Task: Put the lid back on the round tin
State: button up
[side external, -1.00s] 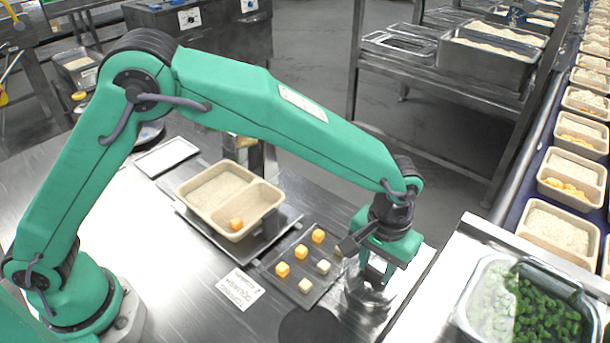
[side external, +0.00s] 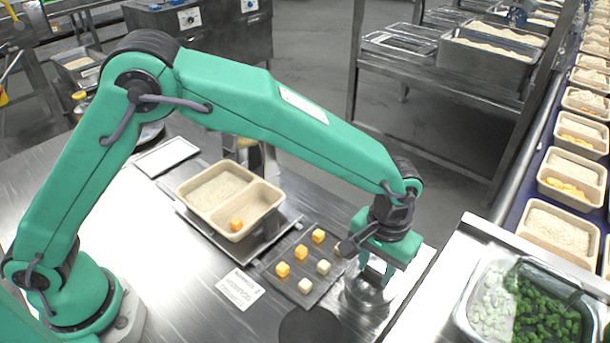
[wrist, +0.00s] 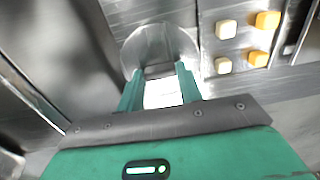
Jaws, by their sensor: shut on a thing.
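My gripper (side external: 376,280) points down at the right front of the steel table, its fingers at a shiny round metal piece, which I take as the lid (wrist: 160,42). The gripper is shut on the lid's upper part; in the wrist view the fingers (wrist: 160,84) stand on either side of it. The shiny round tin (side external: 366,304) shows below the fingers in the side view. Glare and the fingers blur the edge between lid and tin, so I cannot tell whether they touch.
A dark tray (side external: 322,284) with several orange and pale cubes lies just left of the gripper. A dark round disc (side external: 310,326) lies at the front. A divided beige container (side external: 262,218) stands farther left. A steel pan of greens (side external: 478,318) is at the right.

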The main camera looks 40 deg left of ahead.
dwell(0.4)
jog(key=o, duration=1.5)
jog(key=shift+o, duration=0.2)
jog(key=shift+r, duration=0.15)
jog(key=shift+r, duration=3.3)
jog(key=shift+c, duration=0.4)
grip_shut()
